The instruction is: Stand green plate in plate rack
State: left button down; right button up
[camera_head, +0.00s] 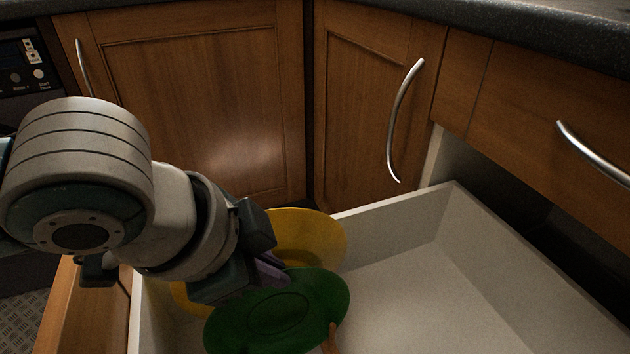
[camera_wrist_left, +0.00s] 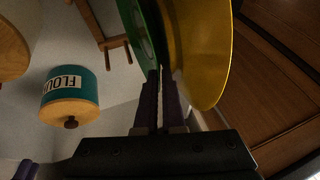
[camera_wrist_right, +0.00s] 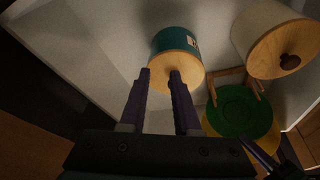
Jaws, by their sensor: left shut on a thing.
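The green plate (camera_head: 315,300) is in the open drawer and also shows in the left wrist view (camera_wrist_left: 148,35) and the right wrist view (camera_wrist_right: 238,112). My left gripper (camera_head: 278,272) is shut on its rim; the fingers (camera_wrist_left: 161,72) are close together there. A yellow plate (camera_head: 318,232) lies close behind the green one, partly hidden by it and my arm; whether they touch is unclear. The wooden plate rack (camera_wrist_left: 98,25) is beside the green plate; its bars (camera_wrist_right: 228,74) show next to the plate's edge. My right gripper (camera_wrist_right: 160,73) is open and empty, its fingertips near a teal canister.
The white drawer (camera_head: 480,260) has free floor to the right of the plates. The teal flour canister (camera_wrist_left: 70,85) and a white canister (camera_wrist_right: 262,35) with wooden lids stand inside it. Cabinet doors (camera_head: 200,100) and a metal handle (camera_head: 402,115) are close behind.

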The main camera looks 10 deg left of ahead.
pick_arm(q)
jog(key=c, duration=0.9)
grip_release()
jog(key=shift+c, duration=0.2)
jog(key=p+v, duration=0.5)
jog(key=v, duration=0.5)
